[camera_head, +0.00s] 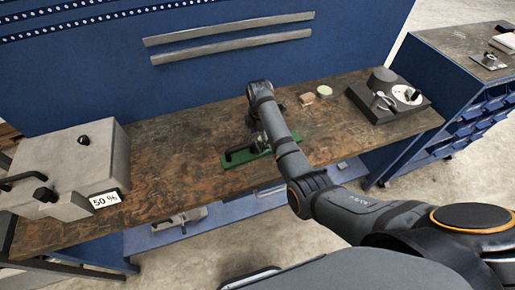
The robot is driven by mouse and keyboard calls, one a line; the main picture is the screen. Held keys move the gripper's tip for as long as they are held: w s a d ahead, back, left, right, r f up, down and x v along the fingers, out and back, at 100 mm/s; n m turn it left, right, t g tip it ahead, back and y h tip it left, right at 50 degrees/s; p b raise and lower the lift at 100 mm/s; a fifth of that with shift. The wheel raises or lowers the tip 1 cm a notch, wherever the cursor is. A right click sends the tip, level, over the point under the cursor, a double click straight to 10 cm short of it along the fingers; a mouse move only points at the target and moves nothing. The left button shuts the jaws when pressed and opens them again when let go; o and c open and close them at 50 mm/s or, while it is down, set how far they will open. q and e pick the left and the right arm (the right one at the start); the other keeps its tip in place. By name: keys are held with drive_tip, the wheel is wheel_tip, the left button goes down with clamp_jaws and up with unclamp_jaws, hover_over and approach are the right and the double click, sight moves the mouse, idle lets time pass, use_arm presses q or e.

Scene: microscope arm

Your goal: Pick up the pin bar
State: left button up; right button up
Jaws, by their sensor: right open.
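A long green bar (248,159) with a black handle (240,152) at its left end lies in the middle of the workbench; it is likely the pin bar. My right arm reaches in from the lower right, over the bench. My right gripper (262,141) points down at the middle of the green bar and is open. My own arm partly hides the gripper and the bar's right part. I cannot tell whether the fingers touch the bar. My left gripper is not in view.
A grey box (92,150) marked 50 % stands on the brown bench (165,165) at left. A dark block (411,112) with a dial and knobs stands at right. Small round and square items (324,91) lie behind my arm. The bench left of the bar is clear.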

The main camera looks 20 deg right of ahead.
sight(258, 146)
wheel_tip(258, 146, down, 2)
drive_tip(key=shift+a+f+p, duration=0.1)
drive_tip(key=shift+a+p, duration=0.05)
drive_tip(key=shift+p, duration=0.35)
wheel_tip(258, 146, down, 3)
drive_tip(key=shift+s+r, duration=0.1)
drive_tip(key=shift+r, duration=0.1)
drive_tip(key=c, duration=1.7)
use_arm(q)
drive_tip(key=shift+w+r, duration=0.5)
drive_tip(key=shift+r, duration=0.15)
use_arm(e)
clamp_jaws()
drive_tip(key=shift+r, duration=0.25)
wheel_tip(258, 146, up, 9)
drive_tip(key=shift+r+b, duration=0.15)
drive_tip(key=shift+b, duration=0.55)
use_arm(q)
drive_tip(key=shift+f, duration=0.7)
use_arm(e)
drive_tip(key=shift+r, duration=0.1)
